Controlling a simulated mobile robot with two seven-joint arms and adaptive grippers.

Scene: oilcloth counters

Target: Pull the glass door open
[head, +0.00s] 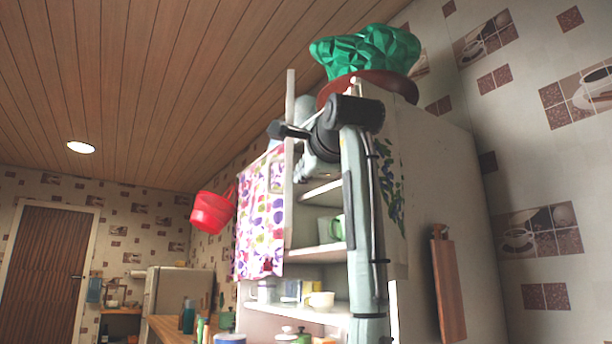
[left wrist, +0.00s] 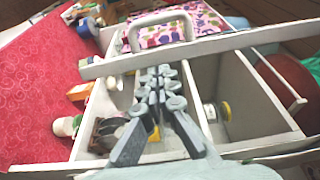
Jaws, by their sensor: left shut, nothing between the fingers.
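A tall pale cabinet (head: 445,180) has open-looking shelves. A floral panel (head: 260,215) with a pale handle (left wrist: 160,27) stands at its left side, beside a light upright strip (head: 289,150). In the left wrist view the floral panel (left wrist: 190,25) lies beyond a long pale bar (left wrist: 225,42). I cannot make out a clear glass pane. My left gripper (head: 302,170) is high by the cabinet front, partly hidden by my arm. In the left wrist view its fingers (left wrist: 160,75) are shut and empty, close to the bar and apart from the handle. My right gripper is out of view.
Cups and a bowl (head: 320,300) stand on the shelves. A green faceted object (head: 366,50) sits on top of the cabinet.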

